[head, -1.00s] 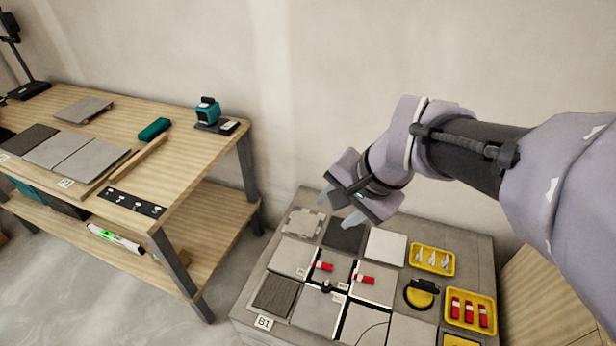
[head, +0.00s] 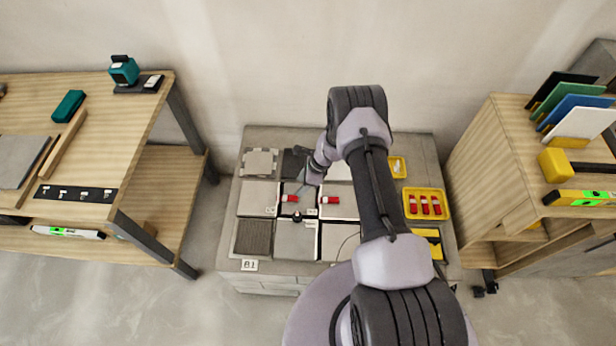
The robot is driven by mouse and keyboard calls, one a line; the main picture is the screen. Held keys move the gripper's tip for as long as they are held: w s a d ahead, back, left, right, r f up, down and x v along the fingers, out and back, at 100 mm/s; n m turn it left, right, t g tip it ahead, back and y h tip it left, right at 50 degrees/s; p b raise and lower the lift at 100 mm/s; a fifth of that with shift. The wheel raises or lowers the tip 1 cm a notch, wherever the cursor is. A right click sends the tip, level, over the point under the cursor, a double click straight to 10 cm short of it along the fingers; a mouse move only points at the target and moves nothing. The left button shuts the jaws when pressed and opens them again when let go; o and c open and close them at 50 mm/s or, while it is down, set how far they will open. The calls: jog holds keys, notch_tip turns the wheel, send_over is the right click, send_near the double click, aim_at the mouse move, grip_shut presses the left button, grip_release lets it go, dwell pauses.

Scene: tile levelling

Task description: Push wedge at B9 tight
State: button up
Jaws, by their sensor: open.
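Two red wedges sit at joints between the tiles on the low grey block, a left one (head: 292,198) and a right one (head: 330,200). The labels beside them are too small to read, so I cannot tell which is B9. My gripper (head: 302,188) is open, pointing down just above the tiles near the left wedge. I cannot tell whether a finger touches that wedge. A small dark round piece (head: 297,217) stands just below the wedges. My arm hides the right part of the tile grid.
The grey block (head: 237,272) carries a B1 tag (head: 249,265). A yellow tray (head: 426,204) with several red wedges lies at its right. A wooden workbench (head: 130,185) stands left, a wooden shelf unit (head: 487,150) right. Bare floor (head: 210,240) lies between bench and block.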

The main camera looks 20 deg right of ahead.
aim_at(291, 198)
jog(key=b+x, duration=0.3)
jog(key=x, duration=0.7)
jog(key=c, duration=0.9)
grip_shut()
